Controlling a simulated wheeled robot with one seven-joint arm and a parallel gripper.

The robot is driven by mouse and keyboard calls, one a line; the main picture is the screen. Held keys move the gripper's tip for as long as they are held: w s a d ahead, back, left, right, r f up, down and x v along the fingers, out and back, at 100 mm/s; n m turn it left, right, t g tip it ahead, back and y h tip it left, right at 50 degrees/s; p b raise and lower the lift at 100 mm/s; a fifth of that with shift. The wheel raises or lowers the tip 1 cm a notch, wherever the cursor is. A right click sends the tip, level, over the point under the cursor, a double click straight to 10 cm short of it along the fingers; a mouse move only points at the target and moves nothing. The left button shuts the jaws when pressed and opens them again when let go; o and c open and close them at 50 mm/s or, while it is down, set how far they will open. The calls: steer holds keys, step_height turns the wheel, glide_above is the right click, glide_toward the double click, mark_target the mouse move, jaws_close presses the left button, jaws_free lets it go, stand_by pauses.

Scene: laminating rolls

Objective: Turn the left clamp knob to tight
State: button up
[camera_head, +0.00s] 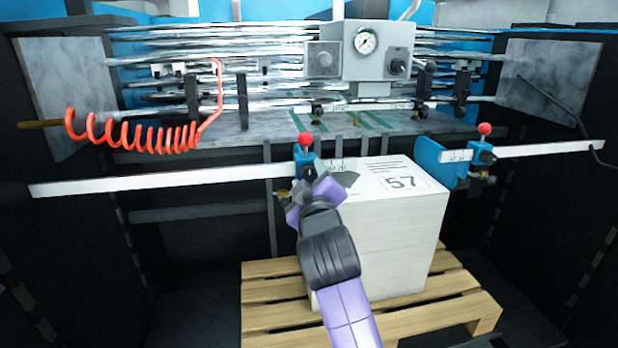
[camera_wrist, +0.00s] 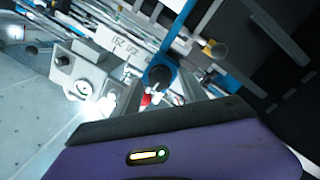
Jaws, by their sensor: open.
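The left clamp (camera_head: 304,156) is a blue block on the white ruler bar, topped by a red ball. Its black knob (camera_head: 309,173) is partly hidden behind my gripper in the head view. In the wrist view the black knob (camera_wrist: 158,77) sits near the middle on the blue clamp, with a small pale mark below it. My gripper (camera_head: 322,188) is open, with nothing seen between its fingers. It is just in front of the left clamp; I cannot tell whether it touches the knob. My purple gripper housing fills the bottom of the wrist view.
The right clamp (camera_head: 482,155) has its own red ball. A white block marked 57 (camera_head: 395,235) stands on a wooden pallet (camera_head: 270,290) close beside my arm. A grey gauge box (camera_head: 340,62) and a red coiled hose (camera_head: 135,137) are behind. Bars (camera_head: 160,178) stick out sideways.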

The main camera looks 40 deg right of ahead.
jaws_close()
steer(key=shift+m, duration=0.3)
steer(key=m, duration=0.3)
steer(key=shift+y, duration=0.3)
steer(key=m, duration=0.4)
steer(key=shift+r+m+b, duration=0.1)
steer(key=shift+m+b, duration=0.2)
steer(key=shift+m, duration=0.1)
steer(key=m+b, duration=0.1)
steer(key=m, duration=0.3)
steer(key=shift+d+y, duration=0.1)
steer(key=shift+y, duration=0.2)
steer(key=shift+s+d+m+y+b, duration=0.15)
steer(key=shift+m+b, duration=0.15)
steer(key=shift+m, duration=0.85)
steer(key=shift+a+m+y+b, duration=0.15)
steer(key=shift+m+b, duration=0.15)
steer(key=shift+m, duration=0.85)
steer(key=shift+d, duration=0.1)
